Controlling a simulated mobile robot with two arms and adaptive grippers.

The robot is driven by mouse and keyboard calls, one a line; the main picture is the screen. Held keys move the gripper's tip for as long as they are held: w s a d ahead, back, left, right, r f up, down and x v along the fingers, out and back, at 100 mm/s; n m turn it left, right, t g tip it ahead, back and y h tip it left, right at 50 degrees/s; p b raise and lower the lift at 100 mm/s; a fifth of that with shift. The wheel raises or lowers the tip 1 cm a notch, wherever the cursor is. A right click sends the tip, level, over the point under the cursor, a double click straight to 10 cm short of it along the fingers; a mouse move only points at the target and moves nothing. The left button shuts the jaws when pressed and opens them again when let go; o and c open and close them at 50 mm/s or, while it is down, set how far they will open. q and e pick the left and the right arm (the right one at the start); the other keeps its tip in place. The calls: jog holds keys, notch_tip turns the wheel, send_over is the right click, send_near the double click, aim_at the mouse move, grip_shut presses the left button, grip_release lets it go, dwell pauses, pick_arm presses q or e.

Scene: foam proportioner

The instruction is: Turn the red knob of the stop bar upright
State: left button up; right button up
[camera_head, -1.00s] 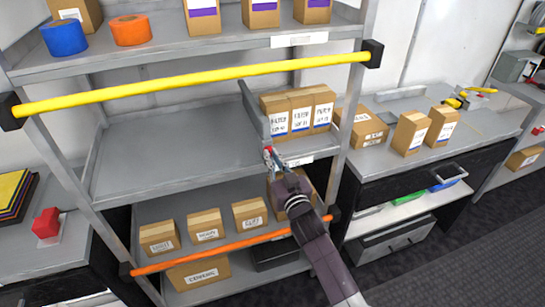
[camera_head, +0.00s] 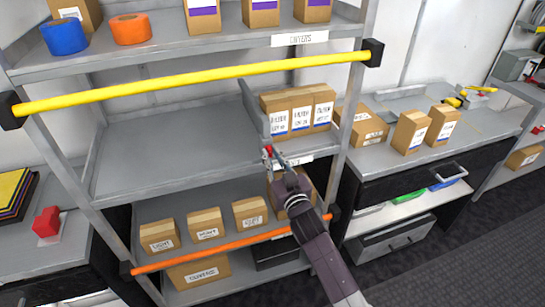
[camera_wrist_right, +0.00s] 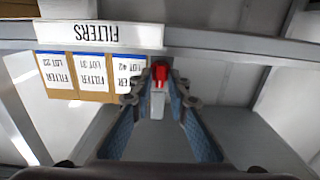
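The red knob (camera_head: 267,150) is at the front edge of the middle shelf, near the FILTERS label. In the right wrist view the red knob (camera_wrist_right: 160,72) shows between my fingertips, with a light grey piece (camera_wrist_right: 157,105) just below it in the picture. My right gripper (camera_head: 272,156) reaches up to the knob from below right. In the wrist view its fingers (camera_wrist_right: 160,84) close in on both sides of the knob and seem to touch it. The knob's exact tilt is hard to tell, as the fingers partly cover it. My left gripper is not in view.
Filter boxes (camera_head: 302,110) stand right of a grey divider (camera_head: 250,108) on the middle shelf (camera_head: 165,165). A yellow bar (camera_head: 195,78) crosses above and an orange bar (camera_head: 225,246) below. The middle shelf's left part is empty. A workbench (camera_head: 480,130) stands at right.

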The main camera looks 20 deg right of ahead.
jog(key=shift+s, duration=0.1)
jog(key=s, duration=1.1)
jog(key=shift+s+d, duration=0.2)
jog(key=shift+s, duration=0.2)
